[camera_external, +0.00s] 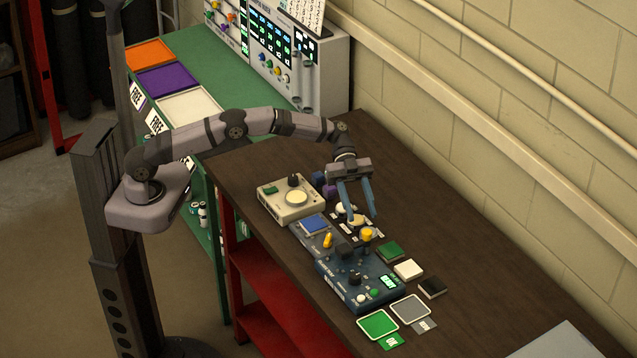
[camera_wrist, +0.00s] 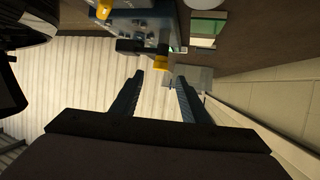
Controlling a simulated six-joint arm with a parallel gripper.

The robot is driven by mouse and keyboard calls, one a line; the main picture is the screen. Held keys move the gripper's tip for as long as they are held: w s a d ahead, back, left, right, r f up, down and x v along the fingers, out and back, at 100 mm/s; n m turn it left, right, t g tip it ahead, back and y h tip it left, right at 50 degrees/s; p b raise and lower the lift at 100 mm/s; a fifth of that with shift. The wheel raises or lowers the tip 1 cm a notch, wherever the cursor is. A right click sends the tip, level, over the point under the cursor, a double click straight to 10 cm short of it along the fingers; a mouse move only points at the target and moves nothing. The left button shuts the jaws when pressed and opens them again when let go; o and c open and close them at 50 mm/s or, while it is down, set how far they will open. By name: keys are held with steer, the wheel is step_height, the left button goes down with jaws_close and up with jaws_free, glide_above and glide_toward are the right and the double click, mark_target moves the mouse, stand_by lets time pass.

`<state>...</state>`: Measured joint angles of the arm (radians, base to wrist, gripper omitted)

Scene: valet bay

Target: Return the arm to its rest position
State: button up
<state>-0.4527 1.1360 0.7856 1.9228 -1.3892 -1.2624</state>
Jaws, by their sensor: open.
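My arm reaches from its column at the left out over the dark brown bench (camera_external: 470,290). My gripper (camera_external: 358,217) points down above the far part of a group of small devices. Its two blue fingers are apart with nothing between them. In the wrist view my gripper (camera_wrist: 157,77) also shows two separated, empty fingers. A blue device (camera_external: 345,280) with a lit display lies in front of the gripper. A yellow knob (camera_external: 367,234) stands close to the fingertips in the outside view; whether they touch is unclear.
A cream box (camera_external: 290,203) with a round plate is left of the gripper. Green (camera_external: 390,251), white (camera_external: 408,269) and black (camera_external: 433,287) blocks lie to the right. Green (camera_external: 378,325) and grey (camera_external: 410,308) pads lie in front. A block wall (camera_external: 540,150) runs behind the bench.

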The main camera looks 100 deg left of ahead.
steer(key=w+r+n+t+y, duration=0.6)
steer(key=w+r+t+y, duration=0.15)
steer(key=r, duration=0.25)
steer(key=s+f+n+g+y, duration=0.2)
steer(key=s+f, duration=0.3)
steer(key=s, duration=0.6)
steer(key=s+f+n+g+y, duration=0.2)
steer(key=s+f+g, duration=0.2)
steer(key=s, duration=0.8)
steer(key=s+f+n+g+y, duration=0.2)
steer(key=s+f+g, duration=0.2)
steer(key=s, duration=0.7)
step_height(320, 180, down, 2)
steer(key=shift+s+d+f, duration=0.15)
steer(key=s+d+f+g+h, duration=0.1)
steer(key=s+d+g, duration=0.1)
steer(key=s, duration=0.5)
steer(key=s+d+f+g, duration=0.2)
steer(key=s+d, duration=0.1)
steer(key=s, duration=0.5)
steer(key=shift+h, duration=0.35)
steer(key=shift+o, duration=0.4)
steer(key=shift+w+a, duration=0.1)
